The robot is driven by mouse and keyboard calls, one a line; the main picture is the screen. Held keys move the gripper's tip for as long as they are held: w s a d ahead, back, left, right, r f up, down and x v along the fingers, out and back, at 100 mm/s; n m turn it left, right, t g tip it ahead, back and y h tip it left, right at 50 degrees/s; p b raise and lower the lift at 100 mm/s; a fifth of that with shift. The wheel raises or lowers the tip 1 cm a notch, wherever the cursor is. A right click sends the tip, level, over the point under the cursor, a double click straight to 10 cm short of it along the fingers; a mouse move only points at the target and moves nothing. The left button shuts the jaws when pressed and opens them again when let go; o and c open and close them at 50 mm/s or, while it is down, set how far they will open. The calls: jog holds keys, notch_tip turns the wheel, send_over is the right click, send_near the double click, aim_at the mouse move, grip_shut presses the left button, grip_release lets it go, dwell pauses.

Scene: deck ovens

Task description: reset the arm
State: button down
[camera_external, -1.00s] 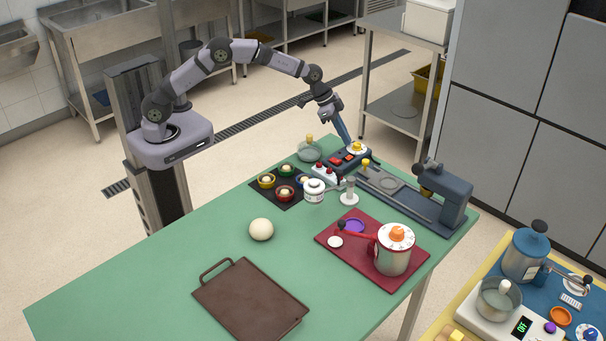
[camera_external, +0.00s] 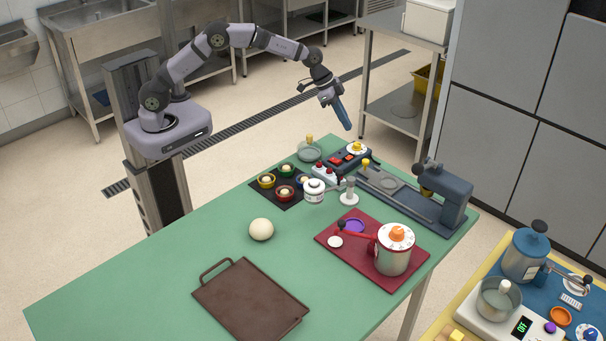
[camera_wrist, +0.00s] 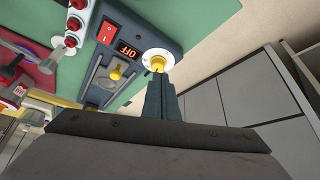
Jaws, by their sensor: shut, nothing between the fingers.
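My gripper (camera_external: 342,116) hangs in the air above the far right end of the green table (camera_external: 160,290). Its blue fingers are shut together with nothing between them. Below it is a dark control panel (camera_external: 345,160) with red switches and a yellow knob on a white dial (camera_external: 357,148). In the wrist view my gripper (camera_wrist: 159,80) points at the white dial with the yellow knob (camera_wrist: 157,60). The panel's display (camera_wrist: 128,52) there reads OFF. The fingertips look apart from the knob in the external view.
A glass-like lidded bowl (camera_external: 309,152) stands beside the panel. Small colored bowls sit on a black mat (camera_external: 264,195). A dough ball (camera_external: 261,229) and brown tray (camera_external: 240,302) lie nearer.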

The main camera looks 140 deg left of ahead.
jog(key=d+m+g+h, duration=0.2)
jog(key=d+m+h, duration=0.1)
jog(key=d, duration=2.8)
jog(key=s+d+f+m+g+p, duration=0.1)
jog(key=s+d+f+m+g, duration=0.1)
jog(key=s+d, duration=1.4)
jog(key=s+m+g, duration=0.1)
jog(key=s, duration=0.3)
jog(key=shift+d+f, duration=0.15)
jog(key=shift+d, duration=0.2)
